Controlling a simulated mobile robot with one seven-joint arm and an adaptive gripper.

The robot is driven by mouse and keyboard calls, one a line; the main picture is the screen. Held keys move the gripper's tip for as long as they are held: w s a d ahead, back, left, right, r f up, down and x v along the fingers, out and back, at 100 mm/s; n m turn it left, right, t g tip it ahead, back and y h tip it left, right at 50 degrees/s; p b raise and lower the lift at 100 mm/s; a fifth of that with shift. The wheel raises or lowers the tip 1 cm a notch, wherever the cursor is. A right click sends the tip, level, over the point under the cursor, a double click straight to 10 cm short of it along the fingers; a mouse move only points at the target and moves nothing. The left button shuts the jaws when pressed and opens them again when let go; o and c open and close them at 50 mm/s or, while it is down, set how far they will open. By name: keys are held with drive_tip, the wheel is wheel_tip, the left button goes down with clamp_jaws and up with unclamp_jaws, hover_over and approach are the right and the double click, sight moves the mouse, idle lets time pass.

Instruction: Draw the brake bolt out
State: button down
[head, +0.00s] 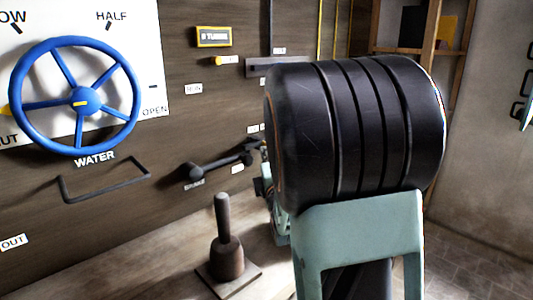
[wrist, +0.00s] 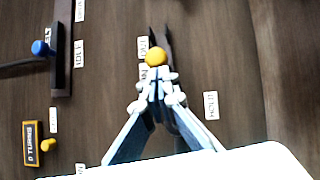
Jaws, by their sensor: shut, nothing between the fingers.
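A round yellow knob (wrist: 156,57) sits in front of a dark narrow fitting (wrist: 168,45) on the wood panel; it looks like the brake bolt's knob, though no readable label confirms this. My gripper (wrist: 157,80) is shut and empty, its fingertips just below the knob in the wrist view. I cannot tell whether they touch it. In the head view my dark arm covers the knob and most of the gripper. The dark brake lever (head: 214,168) shows left of my arm, its far end reaching toward the hidden area.
A blue water handwheel (head: 83,98) and a dark bent handle (head: 105,185) are on the panel at left. A post on a square base (head: 228,258) stands in front. A blue-knobbed lever (wrist: 40,47) sits in a dark slot plate. A yellow-framed sign (head: 214,37) hangs above.

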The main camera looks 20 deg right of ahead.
drive_tip(key=d, duration=0.1)
drive_tip(key=w+d+b, duration=0.1)
drive_tip(key=d, duration=0.1)
drive_tip(key=d+b, duration=0.1)
drive_tip(key=shift+w+d, duration=0.15)
drive_tip(key=shift+w, duration=0.2)
drive_tip(key=shift+s+f, duration=0.1)
drive_tip(key=shift+s, duration=0.1)
idle(0.3)
